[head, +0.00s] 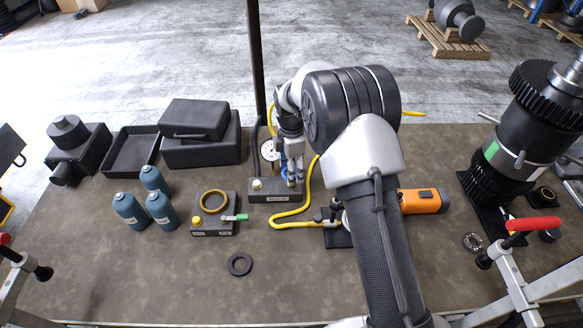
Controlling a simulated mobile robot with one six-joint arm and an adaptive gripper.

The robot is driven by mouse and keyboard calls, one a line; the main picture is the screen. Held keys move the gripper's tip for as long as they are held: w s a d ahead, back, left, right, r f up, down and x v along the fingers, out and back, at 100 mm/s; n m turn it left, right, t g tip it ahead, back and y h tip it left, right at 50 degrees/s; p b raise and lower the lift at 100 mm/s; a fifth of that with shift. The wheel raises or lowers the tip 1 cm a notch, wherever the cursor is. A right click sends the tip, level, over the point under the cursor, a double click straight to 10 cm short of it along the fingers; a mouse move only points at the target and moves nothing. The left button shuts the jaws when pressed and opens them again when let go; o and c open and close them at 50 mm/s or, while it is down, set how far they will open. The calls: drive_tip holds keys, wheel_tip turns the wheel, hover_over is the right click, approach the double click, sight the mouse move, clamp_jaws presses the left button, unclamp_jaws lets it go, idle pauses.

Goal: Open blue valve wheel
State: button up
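The blue valve wheel (284,174) shows only as a small blue patch above a dark base block (268,196) near the middle of the bench. My gripper (294,178) points down at the wheel from above, and its fingers hide most of it. The fingers are at or very close to the wheel; I cannot tell whether they touch it. They are too small and too covered to show whether they are open or shut. A round pressure gauge (269,150) stands just left of the gripper.
A yellow hose (308,196) curves right of the block. To the left stand blue bottles (160,208) and a block with a yellow ring and green-handled lever (236,217). An orange tool (420,201) lies right of my arm. A dark upright post (256,60) rises behind. The front-left bench is mostly clear.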

drive_tip(key=o, duration=0.5)
drive_tip(key=shift+c, duration=0.2)
drive_tip(key=shift+r, duration=0.15)
wheel_tip(320, 180, up, 12)
idle(0.5)
